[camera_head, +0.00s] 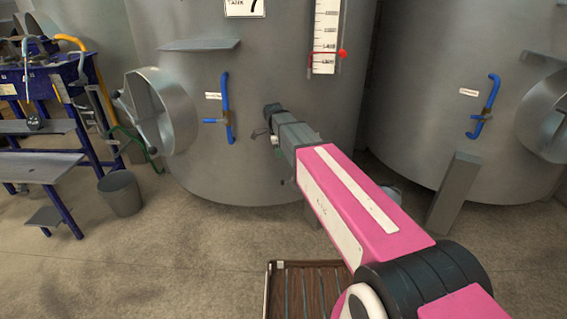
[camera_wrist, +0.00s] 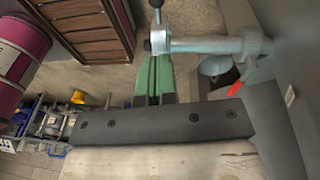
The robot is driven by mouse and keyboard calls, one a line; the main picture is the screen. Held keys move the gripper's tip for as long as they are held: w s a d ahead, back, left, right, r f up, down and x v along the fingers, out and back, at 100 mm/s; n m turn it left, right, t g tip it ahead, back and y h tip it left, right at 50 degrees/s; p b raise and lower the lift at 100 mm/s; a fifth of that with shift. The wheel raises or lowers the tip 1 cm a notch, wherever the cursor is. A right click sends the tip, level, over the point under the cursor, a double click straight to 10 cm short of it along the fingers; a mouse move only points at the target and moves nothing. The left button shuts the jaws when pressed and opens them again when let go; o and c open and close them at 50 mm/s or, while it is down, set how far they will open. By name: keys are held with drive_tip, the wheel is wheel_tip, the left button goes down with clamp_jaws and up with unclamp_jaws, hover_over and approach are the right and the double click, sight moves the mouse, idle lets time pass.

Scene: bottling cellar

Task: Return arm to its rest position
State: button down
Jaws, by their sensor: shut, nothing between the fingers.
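My pink arm reaches from the lower right of the head view toward the front of the large grey tank (camera_head: 290,60). My gripper (camera_wrist: 156,62) shows in the wrist view as two green fingers pressed together, with nothing between them. A metal tap or pipe fitting (camera_wrist: 205,45) with a dark knob lies across the view just beyond the fingertips. I cannot tell whether they touch. In the head view the dark end of my arm is in front of the tank's lower wall, and the fingers are not clear there.
A second tank (camera_head: 460,100) stands at the right, with a grey post (camera_head: 454,195) before it. A slatted brown crate (camera_head: 310,290) lies below my arm. A blue-framed bench (camera_head: 45,165) and a grey bucket (camera_head: 120,193) are at the left. Floor between is clear.

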drive_tip(key=s+d+f+n+y, duration=0.1)
drive_tip(key=s+d+f+n, duration=0.5)
drive_tip(key=s+d+n, duration=0.2)
drive_tip(key=s+d+f+n+t, duration=0.1)
drive_tip(key=s+d+f+n, duration=0.5)
drive_tip(key=s+d+n, duration=0.3)
drive_tip(key=s+d, duration=0.3)
drive_tip(key=shift+y, duration=0.4)
